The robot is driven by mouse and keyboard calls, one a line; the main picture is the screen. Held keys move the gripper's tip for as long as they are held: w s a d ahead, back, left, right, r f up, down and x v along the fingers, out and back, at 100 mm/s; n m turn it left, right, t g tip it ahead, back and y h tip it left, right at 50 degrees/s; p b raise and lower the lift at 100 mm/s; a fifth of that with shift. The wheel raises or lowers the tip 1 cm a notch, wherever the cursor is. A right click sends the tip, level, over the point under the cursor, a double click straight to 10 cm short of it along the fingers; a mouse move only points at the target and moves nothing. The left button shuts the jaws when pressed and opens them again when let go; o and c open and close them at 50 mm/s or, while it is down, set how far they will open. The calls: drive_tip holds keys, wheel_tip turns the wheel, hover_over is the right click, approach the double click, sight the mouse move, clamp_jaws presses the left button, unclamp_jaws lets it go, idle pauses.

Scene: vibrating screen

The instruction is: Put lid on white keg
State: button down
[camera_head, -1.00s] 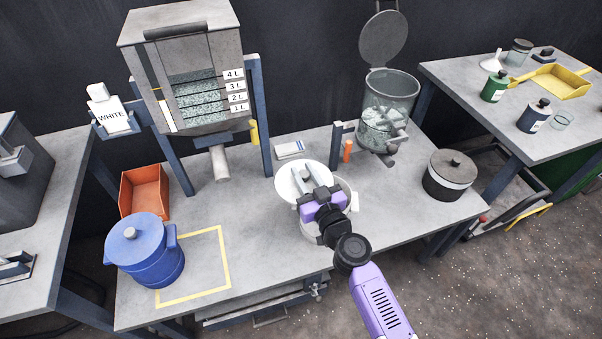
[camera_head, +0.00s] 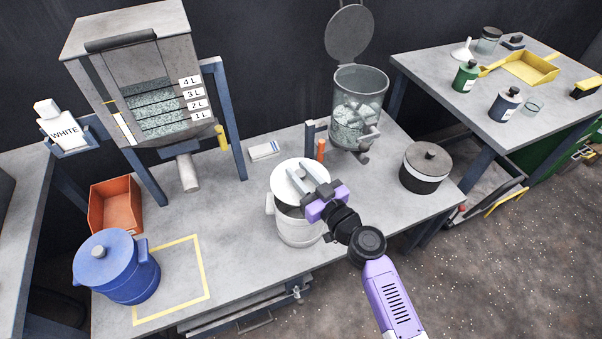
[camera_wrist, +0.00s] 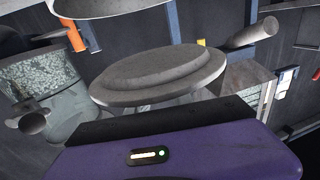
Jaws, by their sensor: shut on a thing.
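The white keg (camera_head: 298,233) stands open on the grey workbench, with a handle at its left. My gripper (camera_head: 304,180) is shut on the white round lid (camera_head: 287,192) from above and holds it above the keg. The lid covers the back part of the keg's mouth in the head view; a dark gap shows at the front, so it seems not seated. In the wrist view the lid (camera_wrist: 158,72) is a grey stepped disc just beyond my purple gripper body. The fingertips are hidden there.
A black-and-white pot (camera_head: 424,168) stands at the right. Behind are a hopper (camera_head: 130,50), a glass vessel (camera_head: 360,90) and an orange-red upright piece (camera_head: 320,149).

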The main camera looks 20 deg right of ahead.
drive_tip(key=shift+f+b, duration=2.45)
drive_tip(key=shift+b, duration=0.3)
drive_tip(key=shift+f+b, duration=1)
drive_tip(key=shift+b, duration=0.15)
drive_tip(key=c, duration=1.1)
unclamp_jaws()
drive_tip(key=shift+o, duration=0.2)
drive_tip(key=s, duration=0.3)
drive_tip(key=s+d+b, duration=0.1)
drive_tip(key=s, duration=0.2)
drive_tip(key=shift+s+d+f, duration=0.1)
drive_tip(key=shift+s+d, duration=0.05)
drive_tip(key=shift+s, duration=0.15)
drive_tip(key=shift+s+b, duration=0.3)
drive_tip(key=shift+s, duration=0.25)
